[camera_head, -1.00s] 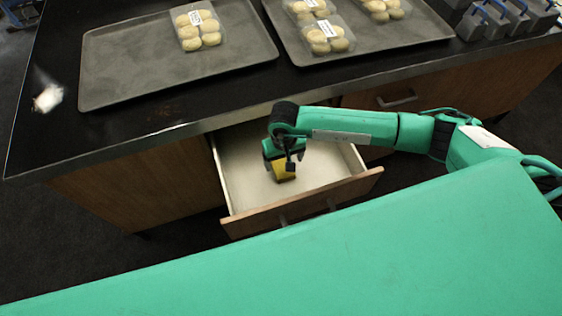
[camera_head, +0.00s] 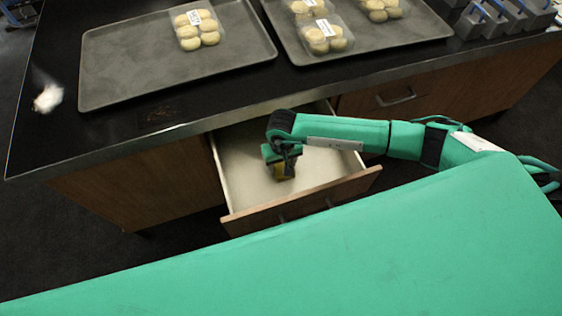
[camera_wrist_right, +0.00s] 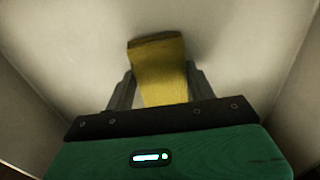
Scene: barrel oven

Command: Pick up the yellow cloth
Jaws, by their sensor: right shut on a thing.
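The yellow cloth (camera_wrist_right: 160,68) is in the open drawer (camera_head: 240,200). In the right wrist view it stands between the two fingers of my right gripper (camera_wrist_right: 160,90), which is shut on it. In the head view my right gripper (camera_head: 284,172) reaches down into the drawer from above, and only a small part of the cloth (camera_head: 288,172) shows beside the fingers. I cannot tell whether the cloth still touches the drawer floor. My left gripper is not in view.
The drawer walls stand close around my right gripper. Above it is the dark counter with a grey tray (camera_head: 130,75) and a second tray (camera_head: 400,38) holding packs of buns (camera_head: 328,38). A white blurred thing (camera_head: 48,97) lies at the counter's left. Metal blocks (camera_head: 478,22) stand at the back right.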

